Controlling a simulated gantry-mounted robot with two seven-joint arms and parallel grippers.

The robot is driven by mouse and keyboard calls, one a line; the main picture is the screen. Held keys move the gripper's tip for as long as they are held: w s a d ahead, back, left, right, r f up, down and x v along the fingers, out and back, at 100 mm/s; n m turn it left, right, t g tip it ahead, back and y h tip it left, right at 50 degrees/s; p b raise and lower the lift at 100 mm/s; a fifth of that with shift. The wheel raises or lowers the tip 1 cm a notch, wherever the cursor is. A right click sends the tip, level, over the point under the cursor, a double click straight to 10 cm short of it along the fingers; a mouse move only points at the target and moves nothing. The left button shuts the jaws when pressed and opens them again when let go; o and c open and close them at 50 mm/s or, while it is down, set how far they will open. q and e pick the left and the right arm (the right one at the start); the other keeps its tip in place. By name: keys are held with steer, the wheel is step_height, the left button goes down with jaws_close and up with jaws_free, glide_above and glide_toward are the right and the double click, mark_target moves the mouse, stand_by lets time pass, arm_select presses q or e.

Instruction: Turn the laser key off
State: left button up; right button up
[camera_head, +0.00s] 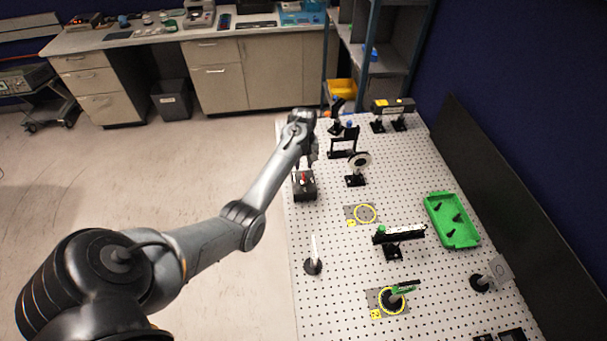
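A small black box (304,188) with a reddish detail on top sits at the left edge of the perforated optical table (330,215). It may be the laser's control box, but no key can be made out at this size. My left arm reaches in from the lower left, and its gripper (306,163) points down just above or at the far side of the box. The wrist hides part of that area. I cannot tell whether the fingers touch anything or how far apart they are. My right gripper is not in view.
Optic mounts (357,165) stand just right of the box. A long black device with yellow labels (393,106) is at the back. A green tray (452,220) lies at the right, near a black panel (490,190). The table between box and front post (313,262) is clear.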

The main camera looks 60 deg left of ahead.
mark_target(303, 176)
arm_select(q)
steer(key=shift+f, duration=3.2)
jaws_close()
